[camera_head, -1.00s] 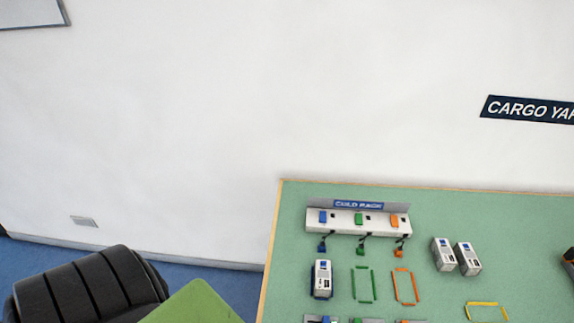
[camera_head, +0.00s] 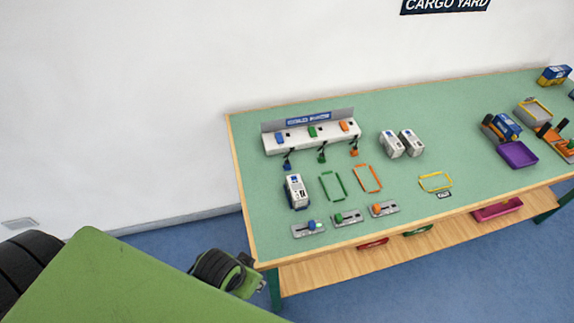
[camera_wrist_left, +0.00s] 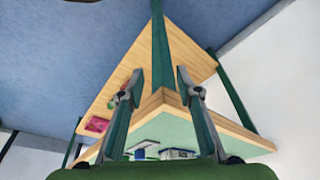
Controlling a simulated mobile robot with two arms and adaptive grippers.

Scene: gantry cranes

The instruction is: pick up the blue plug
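A small blue plug (camera_head: 287,163) hangs on a dark cord at the front left of the white rack (camera_head: 309,137) on the green table. Small green (camera_head: 322,158) and orange (camera_head: 354,151) plugs hang beside it. My left gripper shows in the left wrist view (camera_wrist_left: 161,82), its two fingers spread apart with nothing between them. The table's corner and a leg lie beyond the fingers. In the head view, part of my left arm shows off the table's near left corner, well away from the blue plug. My right gripper is not in view.
A white and blue container (camera_head: 296,190) stands in front of the blue plug. Green (camera_head: 333,186) and orange (camera_head: 368,178) outlines lie to its right. Several slider plates line the front edge. The table (camera_head: 262,217) has a lower shelf. Two more containers (camera_head: 401,143) stand right of the rack.

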